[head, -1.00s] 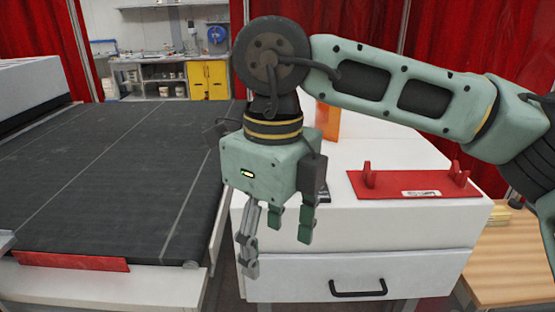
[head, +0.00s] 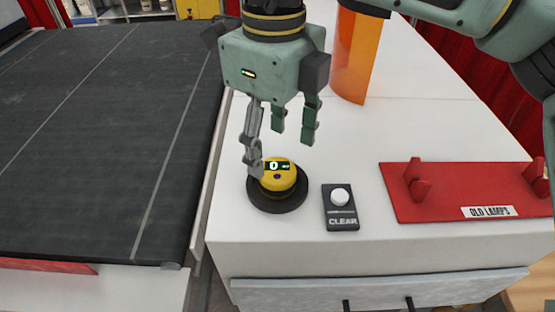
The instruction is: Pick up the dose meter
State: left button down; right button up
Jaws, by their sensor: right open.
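The dose meter (head: 278,178) is a small round yellow device with a dark display reading 0. It sits on a round black base (head: 262,201) near the front left corner of the white cabinet top. My right gripper (head: 281,150) is open and empty, pointing down. In the picture its grey finger overlaps the meter's upper left edge; I cannot tell whether it touches. The two green fingers are above and to the right of the meter. My left gripper is not in view.
A black box with a white button marked CLEAR (head: 341,207) lies right of the base. A red holder labelled OLD LAMPS (head: 440,200) is further right. An orange translucent cylinder (head: 354,55) stands behind. A dark conveyor belt (head: 95,140) is at left.

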aim_at(275, 170)
notch_tip(275, 170, down, 3)
jog(key=shift+r+p, duration=0.15)
jog(key=shift+p, duration=0.95)
jog(key=f, duration=0.1)
jog(key=f+p, duration=0.1)
jog(key=f, duration=0.1)
jog(key=shift+w+f, duration=0.25)
jog(key=shift+f, duration=0.25)
jog(key=c, duration=1.3)
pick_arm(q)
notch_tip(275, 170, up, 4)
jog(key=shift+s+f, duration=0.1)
pick_arm(e)
jog(key=shift+c, duration=0.4)
jog(key=shift+r, duration=0.15)
